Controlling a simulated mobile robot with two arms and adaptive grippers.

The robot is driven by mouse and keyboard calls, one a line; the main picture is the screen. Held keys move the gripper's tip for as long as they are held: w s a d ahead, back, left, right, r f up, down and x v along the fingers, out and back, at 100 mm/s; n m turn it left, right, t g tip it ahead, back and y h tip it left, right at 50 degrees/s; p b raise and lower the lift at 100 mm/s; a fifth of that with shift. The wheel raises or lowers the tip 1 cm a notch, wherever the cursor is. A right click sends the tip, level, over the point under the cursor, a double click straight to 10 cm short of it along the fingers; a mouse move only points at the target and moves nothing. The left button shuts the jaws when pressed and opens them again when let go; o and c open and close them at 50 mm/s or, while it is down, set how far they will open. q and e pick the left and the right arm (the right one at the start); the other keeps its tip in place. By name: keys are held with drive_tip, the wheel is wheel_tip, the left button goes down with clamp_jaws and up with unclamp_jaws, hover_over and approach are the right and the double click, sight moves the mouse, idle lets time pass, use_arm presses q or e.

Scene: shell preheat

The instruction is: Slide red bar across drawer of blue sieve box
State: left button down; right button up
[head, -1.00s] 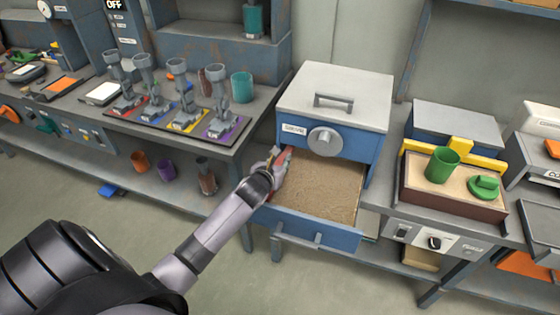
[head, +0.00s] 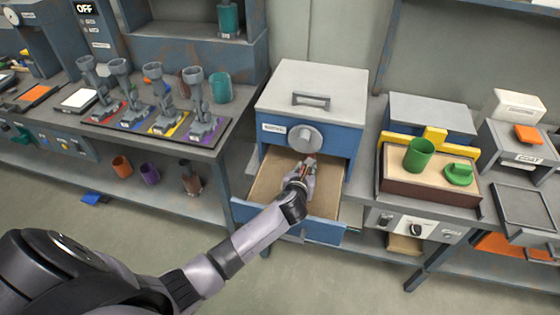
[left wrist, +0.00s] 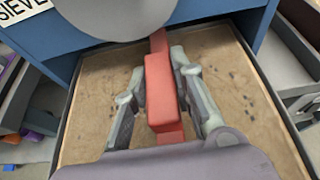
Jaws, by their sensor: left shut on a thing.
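The blue sieve box (head: 336,139) has a grey lid with a handle and a round grey knob on its front. Its drawer (head: 325,231) is pulled open and holds a flat layer of brown, sandy material (head: 268,183). My left gripper (head: 304,172) is over the middle of the drawer, shut on the red bar (left wrist: 160,88). In the left wrist view the bar lies lengthwise between the two grey fingers, pointing toward the box front. Dark specks show in the sand, mostly right of the bar. Whether the bar touches the sand is unclear. My right gripper is out of view.
Left of the box, a bench holds several grey stands on coloured mats (head: 165,122) and a teal cup (head: 220,88). To the right, a sand tray (head: 428,188) holds a green cup (head: 418,154) and a green lid (head: 459,174). The drawer's side walls border the gripper.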

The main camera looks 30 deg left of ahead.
use_arm(q)
drive_tip(key=d, duration=0.3)
drive_tip(key=w+d, duration=0.1)
drive_tip(key=d, duration=0.2)
drive_tip(key=w+d, duration=0.1)
drive_tip(key=d, duration=0.3)
drive_tip(key=shift+w, duration=0.15)
drive_tip(key=c, duration=1.4)
unclamp_jaws()
drive_tip(key=shift+d, duration=0.1)
drive_tip(key=shift+o, duration=0.2)
drive_tip(key=v, duration=1.2)
drive_tip(key=shift+f, duration=0.1)
